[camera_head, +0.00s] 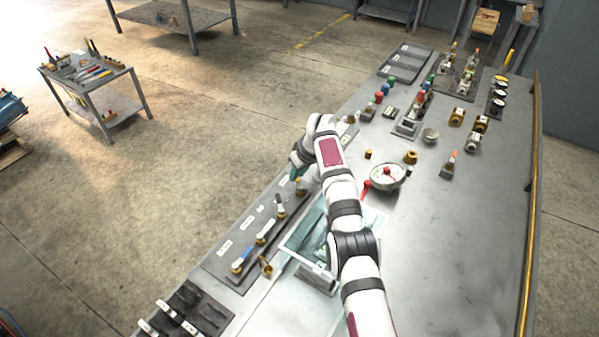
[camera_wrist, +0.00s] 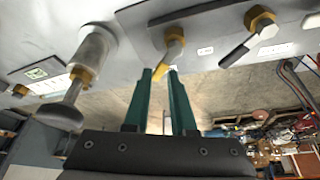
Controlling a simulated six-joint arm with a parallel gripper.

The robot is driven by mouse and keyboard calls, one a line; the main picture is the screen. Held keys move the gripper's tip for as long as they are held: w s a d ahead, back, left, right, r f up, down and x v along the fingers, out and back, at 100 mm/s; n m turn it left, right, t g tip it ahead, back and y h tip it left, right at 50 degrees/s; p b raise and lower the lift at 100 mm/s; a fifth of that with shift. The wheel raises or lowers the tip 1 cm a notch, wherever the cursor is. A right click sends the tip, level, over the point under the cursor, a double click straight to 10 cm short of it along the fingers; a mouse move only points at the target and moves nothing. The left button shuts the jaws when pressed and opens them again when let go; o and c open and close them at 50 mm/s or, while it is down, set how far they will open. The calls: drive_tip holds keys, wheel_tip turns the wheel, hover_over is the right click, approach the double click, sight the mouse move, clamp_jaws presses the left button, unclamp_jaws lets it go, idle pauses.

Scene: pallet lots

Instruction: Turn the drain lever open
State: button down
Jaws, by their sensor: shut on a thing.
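My gripper (camera_head: 294,172) is at the left edge of the bench, over the far end of a grey valve panel (camera_head: 212,262). In the wrist view its two green fingers (camera_wrist: 164,75) are shut on a small lever (camera_wrist: 172,47) with a brass nut and a yellow tip. The tip sits between the fingertips. Other levers (camera_head: 262,239) with brass nuts and differently coloured handles stand along the panel, beside white labels I cannot read. Which one is labelled drain I cannot tell. In the wrist view, a dark-handled lever (camera_wrist: 247,42) is to the right.
A large grey valve (camera_wrist: 90,65) is close to my gripper's left in the wrist view. A clear tray (camera_head: 300,240) lies under my arm.

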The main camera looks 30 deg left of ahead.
drive_tip(key=shift+d+f, duration=0.2)
idle(0.3)
drive_tip(key=c, duration=0.8)
unclamp_jaws()
drive_tip(key=shift+o, duration=0.2)
drive_tip(key=shift+a+r, duration=0.1)
drive_tip(key=shift+r, duration=0.2)
drive_tip(key=w+d+r, duration=0.2)
drive_tip(key=d+r, duration=0.8)
drive_tip(key=d, duration=0.1)
drive_tip(key=shift+d+r, duration=0.25)
drive_tip(key=shift+r, duration=0.05)
